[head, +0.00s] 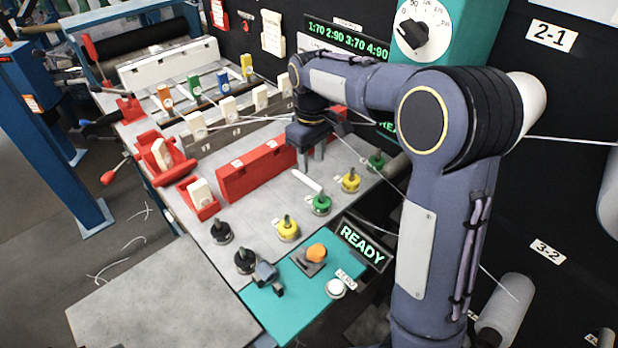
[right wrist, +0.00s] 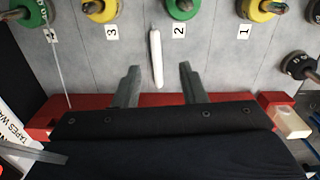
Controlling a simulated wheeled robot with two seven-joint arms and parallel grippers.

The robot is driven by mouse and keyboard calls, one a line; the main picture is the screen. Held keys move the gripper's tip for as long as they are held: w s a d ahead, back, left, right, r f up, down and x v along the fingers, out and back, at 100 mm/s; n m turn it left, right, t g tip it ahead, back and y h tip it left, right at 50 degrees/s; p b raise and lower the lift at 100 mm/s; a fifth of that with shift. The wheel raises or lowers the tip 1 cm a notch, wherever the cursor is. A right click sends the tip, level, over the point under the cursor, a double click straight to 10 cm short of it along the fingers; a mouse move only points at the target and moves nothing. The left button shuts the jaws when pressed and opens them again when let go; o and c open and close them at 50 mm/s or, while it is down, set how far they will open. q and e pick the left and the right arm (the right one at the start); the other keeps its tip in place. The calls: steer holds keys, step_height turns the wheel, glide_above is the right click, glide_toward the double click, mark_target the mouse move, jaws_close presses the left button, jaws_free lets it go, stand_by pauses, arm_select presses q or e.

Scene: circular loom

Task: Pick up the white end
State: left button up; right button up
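The white end (head: 306,182) is a short white rod lying on the grey panel beside the green knob (head: 320,204). It also shows in the right wrist view (right wrist: 155,57), upright in the picture and between the lines of the two fingers, nearer the left one. My right gripper (head: 311,154) points down over the panel by the red block and is open, with nothing between its fingers. In the right wrist view its fingertips (right wrist: 160,68) are spread apart; I cannot tell their exact height above the rod. My left gripper is not in view.
A long red block (head: 250,172) lies beside the gripper. Several green, yellow and black knobs stand around the rod, such as a yellow knob (head: 351,181). Thin white strands cross near my right arm. A teal panel (head: 290,303) and a READY display (head: 362,243) are nearer.

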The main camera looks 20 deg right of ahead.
mark_target(308, 187)
steer(key=f, duration=0.4)
steer(key=a+f, duration=0.1)
steer(key=f, duration=0.2)
steer(key=shift+w+a, duration=0.1)
steer(key=shift+w, duration=0.25)
steer(key=shift+f, duration=0.15)
steer(key=shift+d, duration=0.2)
steer(key=shift+d, duration=0.1)
jaws_close()
